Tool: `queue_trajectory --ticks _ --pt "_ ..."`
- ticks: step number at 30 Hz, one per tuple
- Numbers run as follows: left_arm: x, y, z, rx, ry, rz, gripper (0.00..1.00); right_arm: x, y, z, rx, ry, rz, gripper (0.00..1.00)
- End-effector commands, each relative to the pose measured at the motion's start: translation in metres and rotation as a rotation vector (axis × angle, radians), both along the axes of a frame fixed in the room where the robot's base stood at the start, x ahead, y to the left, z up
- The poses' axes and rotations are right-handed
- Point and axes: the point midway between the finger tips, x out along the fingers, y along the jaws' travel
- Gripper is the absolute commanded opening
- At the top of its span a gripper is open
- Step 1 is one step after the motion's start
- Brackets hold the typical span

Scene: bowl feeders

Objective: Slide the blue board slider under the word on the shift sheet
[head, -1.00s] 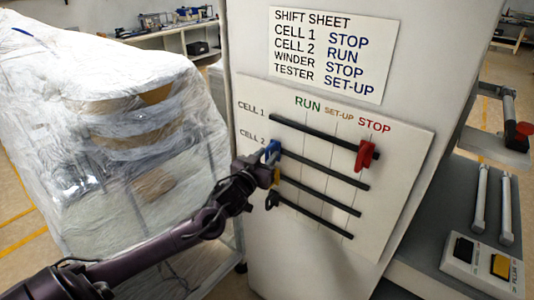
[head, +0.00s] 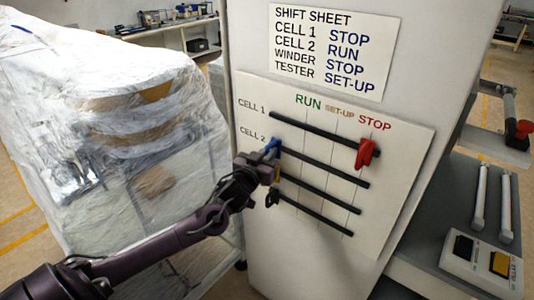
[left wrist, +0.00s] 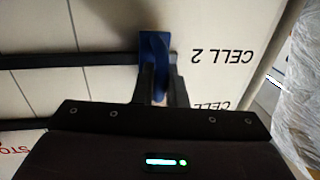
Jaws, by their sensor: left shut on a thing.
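The blue slider (head: 271,146) sits at the left end of the CELL 2 slot (head: 325,167) on the white board, left of the line under RUN. In the left wrist view the blue slider (left wrist: 154,48) stands upright between my fingers, beside the upside-down CELL 2 label. My left gripper (left wrist: 158,85) is shut on it; in the head view the gripper (head: 268,158) hides its lower part. The shift sheet (head: 330,50) above reads CELL 2 RUN. My right gripper does not show.
The red slider (head: 366,154) is at the right end of the CELL 1 slot, near STOP. A plastic-wrapped machine (head: 120,130) stands left of the board.

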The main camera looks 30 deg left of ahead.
Motion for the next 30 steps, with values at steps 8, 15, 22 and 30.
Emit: queue_trajectory --ticks 8,15,22,30 --pt "-0.005 -0.068 -0.004 -0.011 0.002 -0.016 0.0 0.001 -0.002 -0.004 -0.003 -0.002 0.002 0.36" --pt "-0.007 -0.084 -0.002 -0.002 0.005 -0.011 0.0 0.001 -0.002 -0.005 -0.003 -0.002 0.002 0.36" --pt "-0.006 -0.082 -0.001 -0.001 0.003 -0.007 0.13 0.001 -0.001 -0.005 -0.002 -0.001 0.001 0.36" --pt "-0.006 -0.082 -0.001 -0.001 0.002 -0.007 0.29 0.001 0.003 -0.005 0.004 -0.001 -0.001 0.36"
